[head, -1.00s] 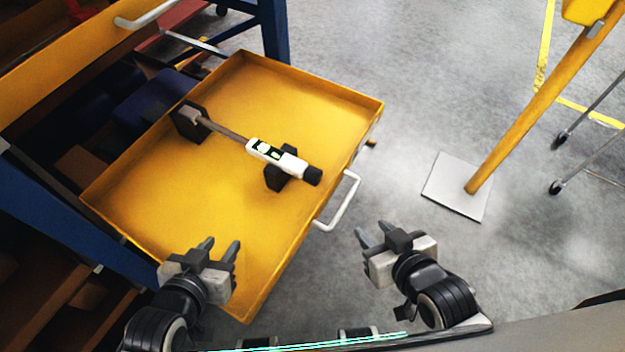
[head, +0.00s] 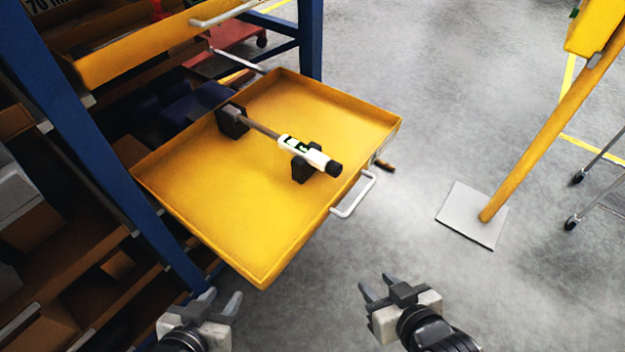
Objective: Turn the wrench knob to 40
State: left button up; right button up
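The wrench (head: 265,129) lies across two black holders in the open yellow drawer (head: 215,205). It has a dark shaft, a white body with a small green-edged display (head: 293,145), and a black knob (head: 333,168) at its right end, near the drawer's front edge. The number on the display is too small to read. My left gripper (head: 219,301) is open and empty, below the drawer's near corner in the picture. My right gripper (head: 378,286) is open and empty over the floor, below and right of the drawer. Neither touches the wrench or knob.
The drawer's white handle (head: 355,196) sticks out at its front. A blue rack post (head: 95,150) and shelves with boxes stand at the left. A yellow post on a pale floor plate (head: 462,222) stands at the right.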

aim_at(333, 168)
jog(key=u, duration=4.65)
jog(key=k, duration=2.95)
jog(key=z, duration=0.7)
